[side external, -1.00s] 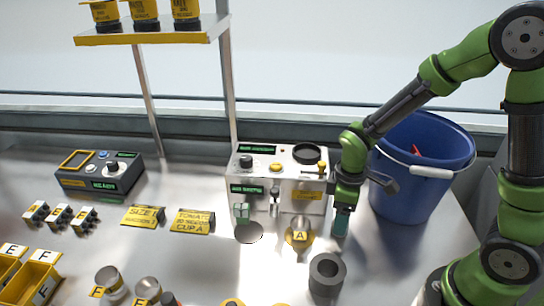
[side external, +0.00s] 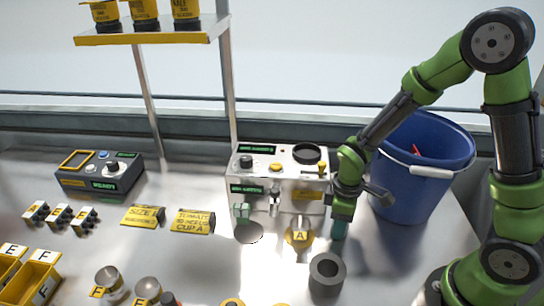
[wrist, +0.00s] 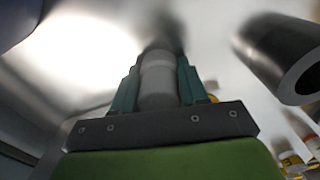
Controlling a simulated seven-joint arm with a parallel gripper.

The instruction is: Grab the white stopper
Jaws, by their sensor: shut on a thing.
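My gripper (side external: 340,229) points down at the table, just right of the steel machine's front. In the wrist view its two teal fingers (wrist: 158,70) are shut on a pale, whitish-grey cylinder, the white stopper (wrist: 158,88), which lies between them. The stopper's far end is blurred against a dark shadow. In the side view the stopper is hidden by the fingers, and I cannot tell whether it touches the table.
A dark hollow cylinder (side external: 327,283) stands in front of my gripper and shows in the wrist view (wrist: 270,65). A cup marked A (side external: 299,236) is close to the left. The steel machine (side external: 262,215) stands behind left, a blue bucket (side external: 405,205) behind right.

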